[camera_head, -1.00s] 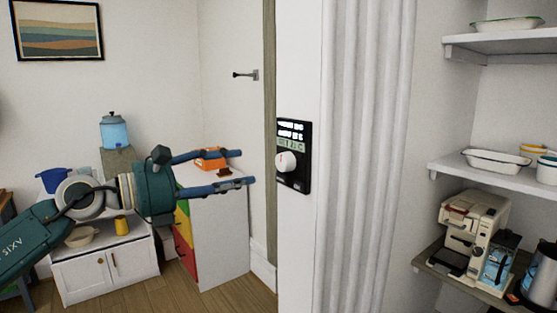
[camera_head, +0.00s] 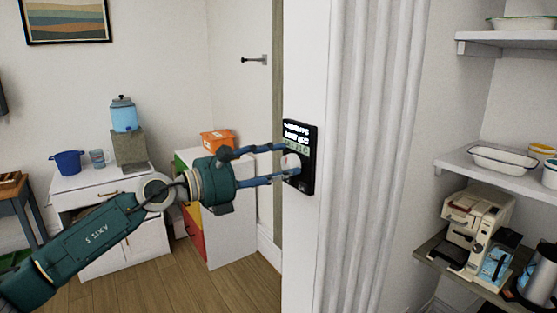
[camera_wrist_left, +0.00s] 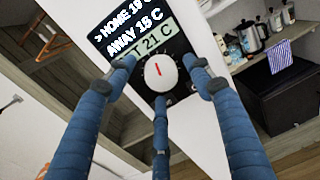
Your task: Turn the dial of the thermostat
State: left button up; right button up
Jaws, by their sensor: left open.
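The black thermostat (camera_head: 301,137) is on a white wall face in the middle of the head view. Its white round dial (camera_head: 292,161) shows below the lit display. In the left wrist view the dial (camera_wrist_left: 161,75) has a red mark, near upright with a slight tilt. The display (camera_wrist_left: 120,35) reads HOME 19 C, AWAY 15 C and a partly hidden 21 C line. My left gripper (camera_head: 289,161) is open, its blue fingers spread around the dial. I cannot tell whether they touch it. My right gripper is not in view.
White fluted trim (camera_head: 365,150) stands right of the thermostat. Shelves on the right hold a white enamel dish (camera_head: 502,161) and a coffee machine (camera_head: 476,222). A white cabinet with an orange box (camera_head: 217,141) stands behind my left arm. A door handle (camera_head: 254,60) is farther back.

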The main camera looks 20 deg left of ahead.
pick_arm(q)
jog(key=shift+c, duration=0.3)
jog(key=c, duration=1.1)
jog(key=shift+r+n+p, duration=0.1)
jog(key=shift+n+p, duration=0.3)
jog(key=shift+n, duration=0.1)
jog(key=shift+n+p, duration=0.55)
jog(key=shift+n, duration=0.35)
jog(key=o, duration=1.2)
jog(key=shift+c, duration=0.2)
jog(key=shift+s+a+f, duration=0.25)
jog(key=shift+s+a, duration=0.05)
jog(key=shift+a, duration=0.1)
jog(key=v, duration=1.1)
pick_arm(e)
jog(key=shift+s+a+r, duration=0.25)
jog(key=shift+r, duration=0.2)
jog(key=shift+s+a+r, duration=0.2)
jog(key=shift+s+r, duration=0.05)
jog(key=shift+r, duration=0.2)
